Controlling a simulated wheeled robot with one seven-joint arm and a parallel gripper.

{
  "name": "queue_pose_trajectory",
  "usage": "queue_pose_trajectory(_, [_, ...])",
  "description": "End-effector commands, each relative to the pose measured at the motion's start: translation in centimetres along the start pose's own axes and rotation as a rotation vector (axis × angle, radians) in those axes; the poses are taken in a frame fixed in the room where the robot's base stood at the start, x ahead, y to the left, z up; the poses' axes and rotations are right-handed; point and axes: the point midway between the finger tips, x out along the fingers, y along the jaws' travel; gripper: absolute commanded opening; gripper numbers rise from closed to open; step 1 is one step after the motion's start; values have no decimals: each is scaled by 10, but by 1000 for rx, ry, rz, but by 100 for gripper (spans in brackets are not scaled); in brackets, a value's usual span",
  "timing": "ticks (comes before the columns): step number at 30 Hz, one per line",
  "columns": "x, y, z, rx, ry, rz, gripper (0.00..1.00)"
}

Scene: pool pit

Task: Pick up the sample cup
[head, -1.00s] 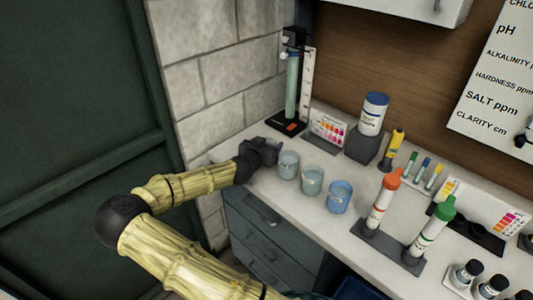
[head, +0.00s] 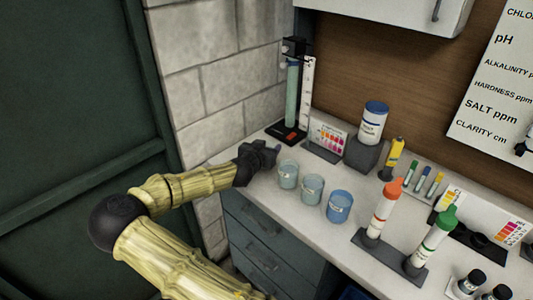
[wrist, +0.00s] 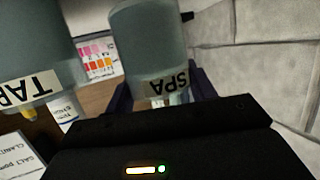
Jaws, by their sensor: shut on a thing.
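Three sample cups stand in a row on the white counter. The leftmost is a grey-green cup (head: 288,174), then a similar cup (head: 312,189), then a bluer cup (head: 339,207). My gripper (head: 277,160) is at the left end of the row, beside the leftmost cup. In the wrist view a cup labelled SPA (wrist: 150,45) sits between my two dark fingers, and my gripper is shut on it. The finger contact is partly hidden by the gripper body.
A cylinder stand (head: 291,95) and a colour chart (head: 327,137) are behind the cups. A white jar (head: 373,122) sits on a grey block (head: 364,152). Two capped tubes (head: 383,208) stand to the right. A stone wall (head: 215,75) borders the left.

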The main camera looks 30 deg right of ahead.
Motion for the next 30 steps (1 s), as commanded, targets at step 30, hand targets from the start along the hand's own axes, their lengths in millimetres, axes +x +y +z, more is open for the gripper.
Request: queue_pose_trajectory(30, [-22, -1, -72, 0, 1, -1, 28])
